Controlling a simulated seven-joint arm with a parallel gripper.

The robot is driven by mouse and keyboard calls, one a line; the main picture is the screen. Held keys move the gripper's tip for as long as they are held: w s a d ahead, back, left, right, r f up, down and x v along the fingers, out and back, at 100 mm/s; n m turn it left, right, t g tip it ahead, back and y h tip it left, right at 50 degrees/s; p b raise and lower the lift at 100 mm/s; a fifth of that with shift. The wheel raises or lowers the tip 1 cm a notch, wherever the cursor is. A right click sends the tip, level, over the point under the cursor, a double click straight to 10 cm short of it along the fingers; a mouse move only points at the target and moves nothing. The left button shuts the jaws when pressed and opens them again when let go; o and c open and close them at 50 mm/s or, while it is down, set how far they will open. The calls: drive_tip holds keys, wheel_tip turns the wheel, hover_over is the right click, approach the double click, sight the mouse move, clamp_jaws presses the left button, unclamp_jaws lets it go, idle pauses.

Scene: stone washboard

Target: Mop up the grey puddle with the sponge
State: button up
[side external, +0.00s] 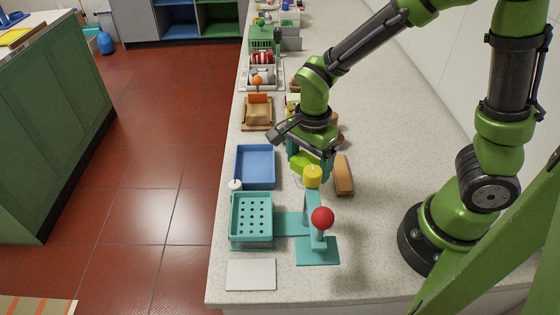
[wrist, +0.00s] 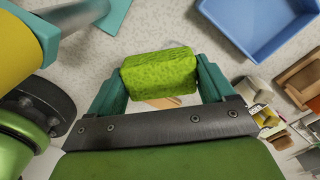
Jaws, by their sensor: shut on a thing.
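My gripper (side external: 306,160) is shut on a lime-green sponge (wrist: 159,75), with a teal finger on each side of it in the wrist view. In the side external view the sponge (side external: 301,161) shows partly below my gripper, behind the yellow knob and to the right of the blue tray. I cannot tell whether the sponge touches the counter. I cannot make out the grey puddle clearly; a faint pale patch shows just under my gripper, mostly hidden.
A teal stand with a yellow knob (side external: 313,176) and a red ball (side external: 322,217) is close in front of my gripper. A teal perforated basket (side external: 234,222), a blue tray (side external: 239,165), a brown block (side external: 343,177) and a white plate (side external: 251,274) lie around.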

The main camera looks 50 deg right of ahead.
drive_tip(key=shift+f, duration=2.75)
drive_tip(key=shift+d+f, duration=0.1)
drive_tip(key=shift+f, duration=0.5)
drive_tip(key=shift+w+d+r, duration=0.3)
drive_tip(key=shift+w, duration=0.15)
drive_tip(key=shift+c, duration=0.4)
drive_tip(key=shift+w+d+f, duration=0.15)
drive_tip(key=shift+w+d, duration=1.95)
drive_tip(key=shift+d, duration=0.05)
drive_tip(key=shift+w+d+f, duration=0.1)
drive_tip(key=shift+w+d, duration=0.15)
drive_tip(key=shift+w, duration=0.05)
drive_tip(key=shift+w+d, duration=0.5)
drive_tip(key=shift+s+a, duration=3.3)
drive_tip(key=shift+w+a, duration=0.1)
drive_tip(key=shift+a, duration=0.1)
drive_tip(key=shift+w+d, duration=3.55)
drive_tip(key=shift+d, duration=0.1)
drive_tip(key=shift+s+a, duration=3.6)
drive_tip(key=shift+a, duration=0.1)
drive_tip(key=shift+d+r, duration=0.1)
drive_tip(key=shift+r, duration=4)
